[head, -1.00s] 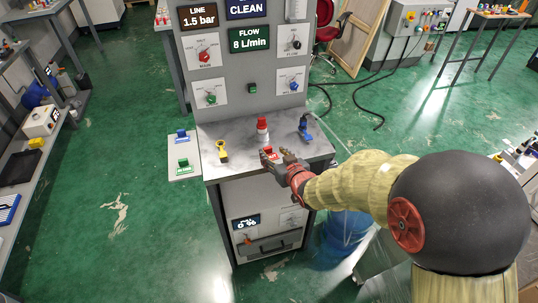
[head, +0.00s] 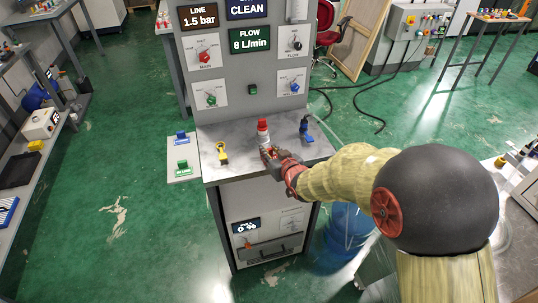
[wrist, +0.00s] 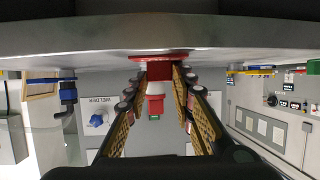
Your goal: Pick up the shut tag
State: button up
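The red tag (wrist: 159,72) stands on the machine's grey counter, in front of a red-and-white bottle-like piece (head: 263,131). I take it for the shut tag, but no lettering on it is readable. My gripper (head: 269,154) is low over the counter's front edge. In the upside-down wrist view, its two fingers (wrist: 160,77) lie on either side of the tag's upright part and appear to touch it. The tag's wide red base is still against the counter. In the head view my fingers hide most of the tag.
A yellow piece (head: 222,152) stands left on the counter (head: 240,165), and a blue one (head: 306,128) stands right. The panel with knobs rises behind. A side shelf (head: 176,154) holds blue (head: 181,137) and green (head: 183,167) tags. A blue drum (head: 345,232) is right of the cabinet.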

jog(key=shift+c, duration=0.9)
